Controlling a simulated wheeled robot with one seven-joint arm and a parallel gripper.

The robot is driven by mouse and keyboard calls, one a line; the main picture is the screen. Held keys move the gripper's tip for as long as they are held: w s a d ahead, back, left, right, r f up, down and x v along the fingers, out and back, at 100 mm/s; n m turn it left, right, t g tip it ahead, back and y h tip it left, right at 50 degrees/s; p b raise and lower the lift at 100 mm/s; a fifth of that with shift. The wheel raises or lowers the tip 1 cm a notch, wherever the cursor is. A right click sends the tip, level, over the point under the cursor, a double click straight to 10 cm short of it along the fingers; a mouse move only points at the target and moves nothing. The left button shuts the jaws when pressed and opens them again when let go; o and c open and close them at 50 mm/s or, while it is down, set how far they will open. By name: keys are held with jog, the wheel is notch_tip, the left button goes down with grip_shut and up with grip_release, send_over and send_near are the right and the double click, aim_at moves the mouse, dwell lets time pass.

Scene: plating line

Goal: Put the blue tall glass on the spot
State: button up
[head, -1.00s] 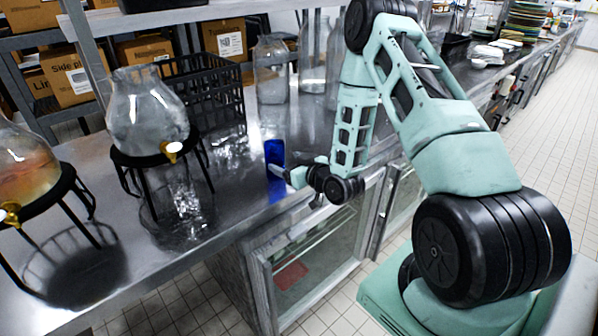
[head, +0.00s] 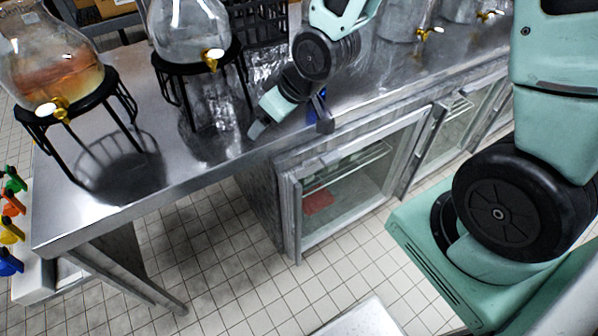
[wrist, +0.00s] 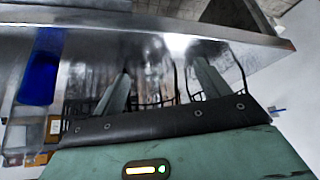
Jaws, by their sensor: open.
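The blue tall glass (head: 316,106) stands on the steel counter near its front edge, mostly hidden behind my gripper in the head view. In the wrist view the blue glass (wrist: 41,66) shows at the far left, outside the space between the fingers. My gripper (head: 290,125) is open and empty, low over the front edge of the counter, beside the glass. I cannot tell the exact gap between them. I cannot make out a marked spot in either view.
Two glass dispensers on black stands, one orange (head: 60,75) and one clear (head: 190,35), stand left of my gripper. A black crate (head: 262,22) is behind. More dispensers (head: 405,20) stand right. The counter's left front (head: 110,200) is bare. Coloured items (head: 10,230) sit off its left end.

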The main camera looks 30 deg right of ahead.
jog(key=s+a+r+g, duration=0.2)
jog(key=s, duration=0.5)
jog(key=s+a+r+n+g+h, duration=0.1)
jog(key=s+a+r+g, duration=0.1)
jog(key=s, duration=0.5)
jog(key=s+a+r+n+g+h, duration=0.1)
jog(key=s+a+r+g, duration=0.1)
jog(key=s, duration=0.5)
jog(key=shift+s+r, duration=0.15)
jog(key=shift+r, duration=0.6)
